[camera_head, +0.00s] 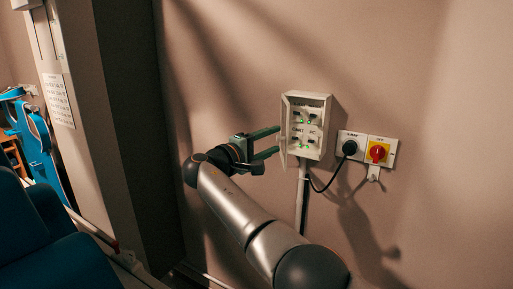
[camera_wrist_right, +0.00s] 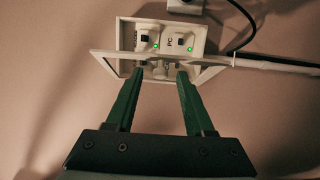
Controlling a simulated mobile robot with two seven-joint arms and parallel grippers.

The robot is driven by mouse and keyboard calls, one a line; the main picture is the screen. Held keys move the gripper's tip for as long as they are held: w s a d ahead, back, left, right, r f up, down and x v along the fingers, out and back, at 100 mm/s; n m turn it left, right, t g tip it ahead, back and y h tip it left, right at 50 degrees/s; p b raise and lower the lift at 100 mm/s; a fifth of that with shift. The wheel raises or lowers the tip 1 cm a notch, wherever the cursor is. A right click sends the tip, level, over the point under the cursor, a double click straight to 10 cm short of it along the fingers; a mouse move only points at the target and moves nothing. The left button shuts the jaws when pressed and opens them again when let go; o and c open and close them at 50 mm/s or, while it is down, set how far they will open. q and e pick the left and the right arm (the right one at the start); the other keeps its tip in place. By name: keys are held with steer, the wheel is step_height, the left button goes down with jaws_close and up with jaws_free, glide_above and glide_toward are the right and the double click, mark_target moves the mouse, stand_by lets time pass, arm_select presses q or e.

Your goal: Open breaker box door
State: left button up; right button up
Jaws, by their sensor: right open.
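The breaker box (camera_head: 318,101) is a small white box on the wall, with switches and green lights visible inside. Its thin door (camera_head: 284,130) stands open, swung out at the box's left side in the head view. My right gripper (camera_head: 279,141) is open, with its two green fingers pointing at the door from the left. In the right wrist view the box (camera_wrist_right: 196,30) is at the top, and the door's pale edge (camera_wrist_right: 110,54) crosses by the tips of my right gripper (camera_wrist_right: 160,75). I cannot tell whether the fingertips touch the door. My left gripper is out of view.
A white socket with a black plug (camera_head: 350,148) and a red and yellow rotary switch (camera_head: 377,152) sit right of the box. A black cable and a vertical conduit (camera_head: 300,200) run below. Blue seating (camera_head: 30,225) is at lower left.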

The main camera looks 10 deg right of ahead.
steer(key=v, duration=1.2)
steer(key=shift+s, duration=0.1)
